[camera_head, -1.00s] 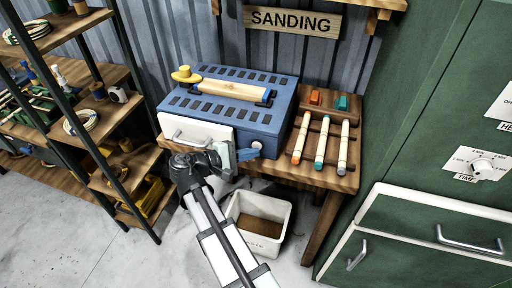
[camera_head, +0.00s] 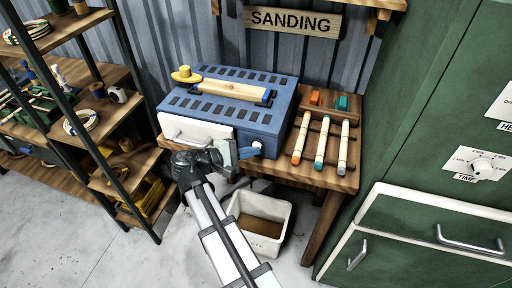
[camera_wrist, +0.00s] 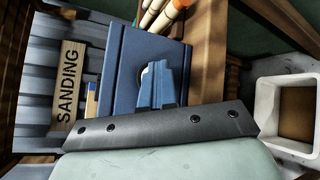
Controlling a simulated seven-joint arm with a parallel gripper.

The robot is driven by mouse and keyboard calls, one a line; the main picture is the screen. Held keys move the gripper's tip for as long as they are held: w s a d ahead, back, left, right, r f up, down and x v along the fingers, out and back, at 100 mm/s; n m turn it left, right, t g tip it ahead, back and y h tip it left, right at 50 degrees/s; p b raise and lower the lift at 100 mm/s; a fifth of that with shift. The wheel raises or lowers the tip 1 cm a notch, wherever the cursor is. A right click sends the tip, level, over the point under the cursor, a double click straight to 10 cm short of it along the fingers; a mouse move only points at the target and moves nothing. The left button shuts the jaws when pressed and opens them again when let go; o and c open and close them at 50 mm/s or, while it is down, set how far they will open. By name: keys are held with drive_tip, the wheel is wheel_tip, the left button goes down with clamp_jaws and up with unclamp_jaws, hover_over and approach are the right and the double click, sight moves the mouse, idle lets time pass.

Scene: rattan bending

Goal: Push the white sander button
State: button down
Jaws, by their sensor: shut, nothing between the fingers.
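The blue sander (camera_head: 262,132) stands on the wooden bench under the SANDING sign, with a white drawer in its front. The white sander button (camera_head: 257,146) is a small round knob on the front face, right of the drawer. My gripper (camera_head: 250,153) is shut and empty, its blue fingertips right at the button. In the wrist view the shut fingers (camera_wrist: 163,88) point at the sander's blue face (camera_wrist: 124,72) and cover most of the button (camera_wrist: 146,75). I cannot tell whether they touch it.
A wooden stick (camera_head: 232,90) lies in the holder on top of the sander, with a yellow knob at its left. Several coloured sticks (camera_head: 320,145) lie on the bench to the right. A white bin (camera_head: 262,222) stands on the floor below. Shelves (camera_head: 100,140) are at left.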

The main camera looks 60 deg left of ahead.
drive_tip(key=shift+s+d, duration=0.35)
idle(0.3)
drive_tip(key=s+d, duration=0.4)
idle(0.5)
